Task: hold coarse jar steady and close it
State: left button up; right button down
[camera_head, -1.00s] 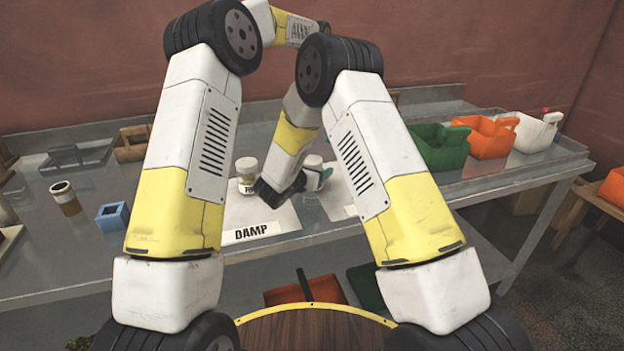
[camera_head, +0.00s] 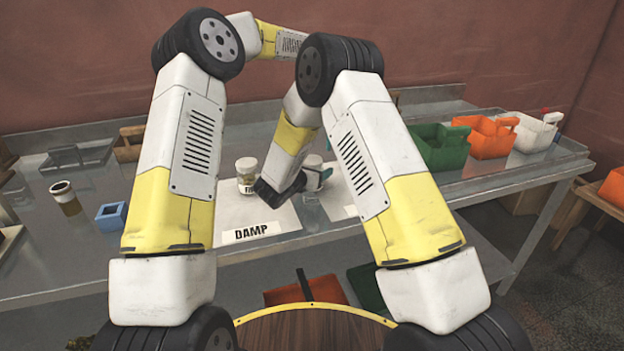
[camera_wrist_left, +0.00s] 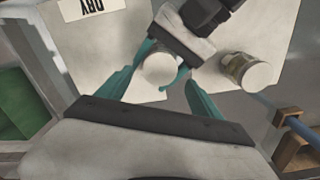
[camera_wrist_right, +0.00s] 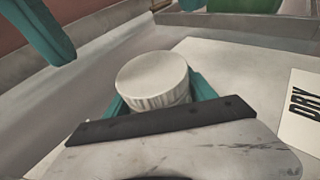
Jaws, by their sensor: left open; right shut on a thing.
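The coarse jar (camera_wrist_right: 152,82), with a white ribbed lid on top, stands upright on the table. It also shows in the left wrist view (camera_wrist_left: 160,68) and the head view (camera_head: 313,162). I cannot tell how tight the lid is. My right gripper (camera_wrist_right: 161,98) is shut around the jar's sides below the lid. My left gripper (camera_wrist_left: 160,82) is open, its teal fingers spread above and beside the jar, with nothing between them that I can see held. One left finger shows at the upper left of the right wrist view. In the head view my arms hide much of this.
A second lidded, labelled jar (camera_head: 246,176) stands close by on the sheet marked DAMP (camera_head: 255,222). A DRY label (camera_wrist_right: 305,110) lies near the held jar. Green (camera_head: 438,147), orange (camera_head: 488,138) and white (camera_head: 535,132) bins stand to the right.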

aim_at(312, 159)
pick_arm(q)
jog(key=shift+f, duration=2.35)
jog(key=c, duration=1.5)
jog(key=shift+o, duration=0.2)
jog(key=m, duration=0.4)
jog(key=shift+m, duration=0.4)
jog(key=o, duration=1.6)
notch_tip(312, 159, up, 12)
jog(key=shift+r, duration=0.1)
